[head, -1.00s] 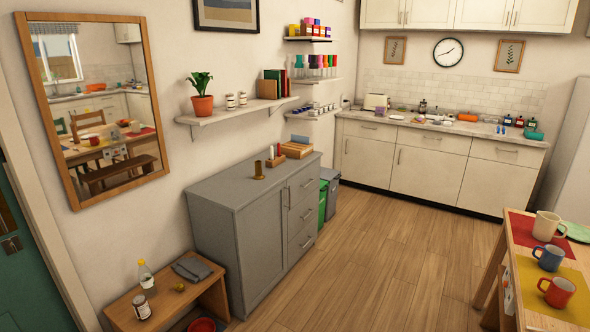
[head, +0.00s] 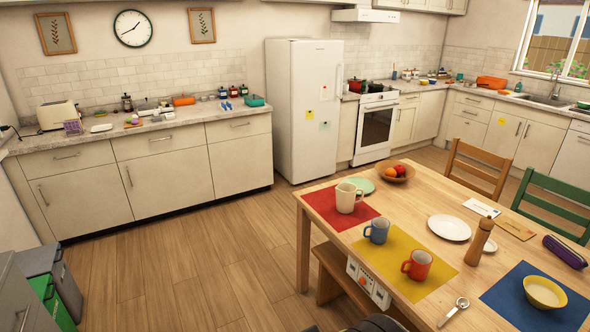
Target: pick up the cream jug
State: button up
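The cream jug (head: 347,198) stands upright on a red placemat (head: 320,205) at the near left part of the wooden dining table (head: 400,203). Its handle points right. A blue mug (head: 377,230) and a red-orange mug (head: 417,265) stand nearer on a yellow placemat (head: 395,248). My gripper is not in view; only a dark shape, perhaps part of my arm, shows at the bottom edge.
A wooden bench (head: 330,275) sits under the table's left side. A fruit bowl (head: 397,172), white plate (head: 449,228) and pepper mill (head: 480,242) are on the table. Chairs stand along its far side. The floor left of the table is clear.

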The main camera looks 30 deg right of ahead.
aim_at(350, 198)
jog(key=i+l, duration=0.15)
jog(key=i, duration=0.7)
jog(key=i+l, duration=0.2)
jog(key=i, duration=0.6)
jog(key=i+l+z, duration=0.15)
jog(key=i+l, duration=0.25)
jog(key=l, duration=0.25)
jog(key=i+l+z, duration=0.2)
jog(key=i+l, duration=0.25)
jog(key=l, duration=0.15)
